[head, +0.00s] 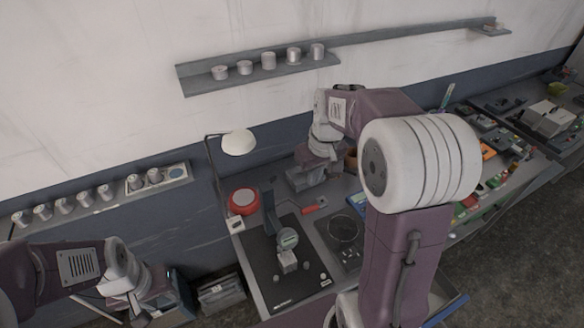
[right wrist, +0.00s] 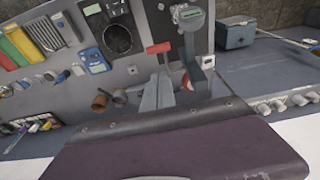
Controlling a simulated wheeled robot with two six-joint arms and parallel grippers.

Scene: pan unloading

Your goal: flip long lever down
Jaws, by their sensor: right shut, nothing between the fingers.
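A red-handled piece (head: 314,208), likely the long lever, lies on the bench beside a dark plate. It also shows in the right wrist view (right wrist: 160,47), just beyond my right fingertips. Its pivot and exact tilt cannot be made out. My right gripper (head: 308,182) is over the back of the bench, shut and empty; its grey fingers show in the right wrist view (right wrist: 157,90). I cannot tell whether they touch the handle. My left gripper (head: 140,308) is low at the far left, away from the bench; its fingers are too unclear to read.
A round gauge on a stand (head: 287,239) rises from the dark plate (head: 262,275). A red round container (head: 243,201) and a white lamp (head: 239,142) stand near the back left. Wall shelves (head: 205,86) hold metal cups. Assorted items crowd the bench at right.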

